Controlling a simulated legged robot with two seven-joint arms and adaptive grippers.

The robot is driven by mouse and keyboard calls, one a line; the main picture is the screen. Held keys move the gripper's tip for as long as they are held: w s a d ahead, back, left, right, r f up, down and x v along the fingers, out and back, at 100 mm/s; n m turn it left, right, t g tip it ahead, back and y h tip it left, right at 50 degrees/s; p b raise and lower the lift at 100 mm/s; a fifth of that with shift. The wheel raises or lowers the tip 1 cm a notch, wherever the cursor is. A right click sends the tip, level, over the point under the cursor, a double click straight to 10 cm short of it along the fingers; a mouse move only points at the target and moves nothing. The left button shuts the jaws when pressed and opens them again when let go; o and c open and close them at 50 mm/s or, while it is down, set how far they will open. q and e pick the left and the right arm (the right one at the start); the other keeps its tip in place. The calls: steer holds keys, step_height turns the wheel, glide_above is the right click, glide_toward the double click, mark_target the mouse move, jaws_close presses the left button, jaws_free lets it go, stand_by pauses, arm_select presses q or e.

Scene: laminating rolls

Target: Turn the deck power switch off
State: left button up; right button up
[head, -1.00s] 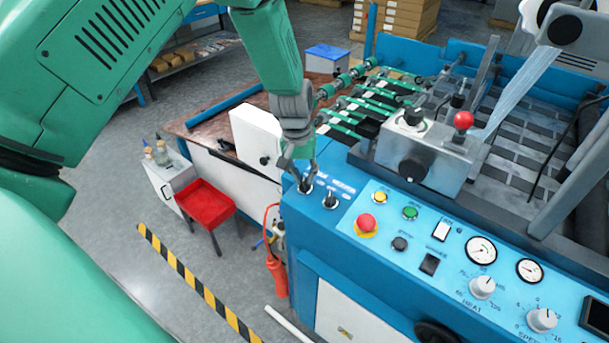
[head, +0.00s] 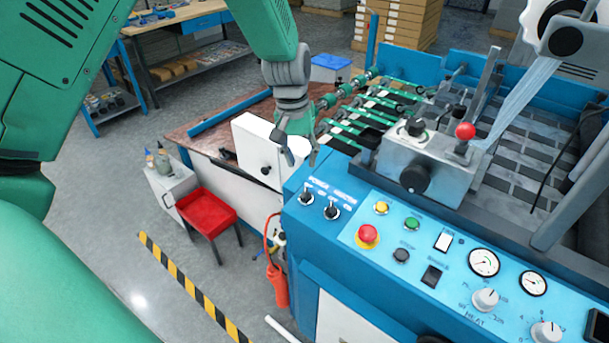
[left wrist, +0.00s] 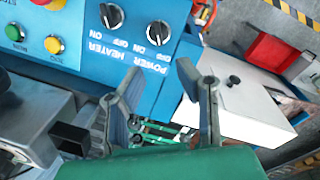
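The power switch (head: 305,197) is a black knob with a light mark at the left end of the blue machine's deck, by the printed word POWER. The similar heater switch (head: 331,210) sits just right of it. In the left wrist view the power switch (left wrist: 158,33) and heater switch (left wrist: 111,15) show near the top, with OFF and ON printed by each. I cannot surely tell which setting the power mark points at. My left gripper (head: 298,157) is open and empty, above and behind the power switch, apart from it. Its spread fingers (left wrist: 160,100) show in the wrist view. My right gripper is out of view.
A red emergency button (head: 368,234), yellow button (head: 381,208) and green button (head: 412,224) lie right of the switches. A white box (head: 262,150) is close left of the gripper.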

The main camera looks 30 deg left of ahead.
arm_select(q)
step_height(320, 180, up, 3)
steer(key=shift+a+f, duration=0.1)
steer(key=shift+f, duration=0.1)
stand_by(0.4)
steer(key=s+f+m+y, duration=0.1)
steer(key=s+f+m, duration=0.1)
steer(key=s+f, duration=1.4)
steer(key=s+d+f+m, duration=0.15)
steer(key=s+f, duration=0.25)
steer(key=s, duration=0.5)
steer(key=s+d+f+m, duration=0.1)
steer(key=s+d+f, duration=0.25)
steer(key=s, duration=0.55)
steer(key=w+f+m+b, duration=0.1)
steer(key=w+f+b, duration=0.2)
steer(key=f+b, duration=1.1)
steer(key=shift+w+d, duration=0.2)
steer(key=shift+d, duration=0.1)
